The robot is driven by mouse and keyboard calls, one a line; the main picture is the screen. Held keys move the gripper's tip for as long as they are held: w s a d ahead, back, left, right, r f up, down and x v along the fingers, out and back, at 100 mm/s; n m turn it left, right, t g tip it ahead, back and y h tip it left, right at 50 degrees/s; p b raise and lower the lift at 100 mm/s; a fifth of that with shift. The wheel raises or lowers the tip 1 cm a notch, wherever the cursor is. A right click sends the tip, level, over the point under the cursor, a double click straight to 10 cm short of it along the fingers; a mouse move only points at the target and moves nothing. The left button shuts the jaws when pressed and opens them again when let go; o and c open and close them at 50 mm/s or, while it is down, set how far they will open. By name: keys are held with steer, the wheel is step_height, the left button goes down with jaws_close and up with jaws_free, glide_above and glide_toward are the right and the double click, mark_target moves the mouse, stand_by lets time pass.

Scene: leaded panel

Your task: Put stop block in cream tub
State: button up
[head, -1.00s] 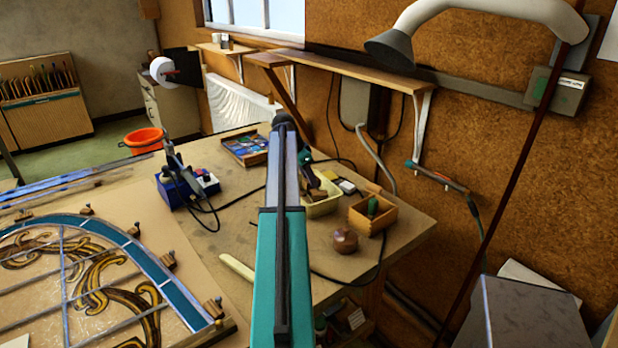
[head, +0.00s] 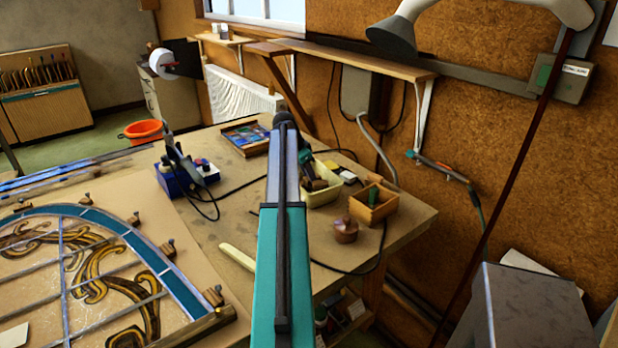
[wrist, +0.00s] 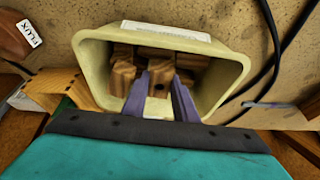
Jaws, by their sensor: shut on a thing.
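The cream tub (head: 324,196) stands on the bench, right of my arm in the head view. In the wrist view I look down into the tub (wrist: 236,78), which holds several brown wooden blocks (wrist: 192,60). My gripper (wrist: 163,76) reaches over the near rim with its two purple-grey fingers inside the tub's outline. It is shut on a wooden stop block (wrist: 160,74), which shows between the fingertips among the other blocks. I cannot tell whether the held block touches them. My arm hides most of the gripper in the head view.
A wooden box with a green item (head: 374,204) and a round brown pot (head: 346,230) stand beside the tub. Dark cables (wrist: 276,40) run right of the tub. The leaded panel (head: 80,275) lies at left.

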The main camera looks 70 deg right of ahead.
steer(key=o, duration=1.1)
steer(key=shift+r, duration=0.1)
steer(key=shift+s+r+p, duration=0.1)
steer(key=shift+r+p, duration=1.95)
steer(key=shift+r, duration=2.85)
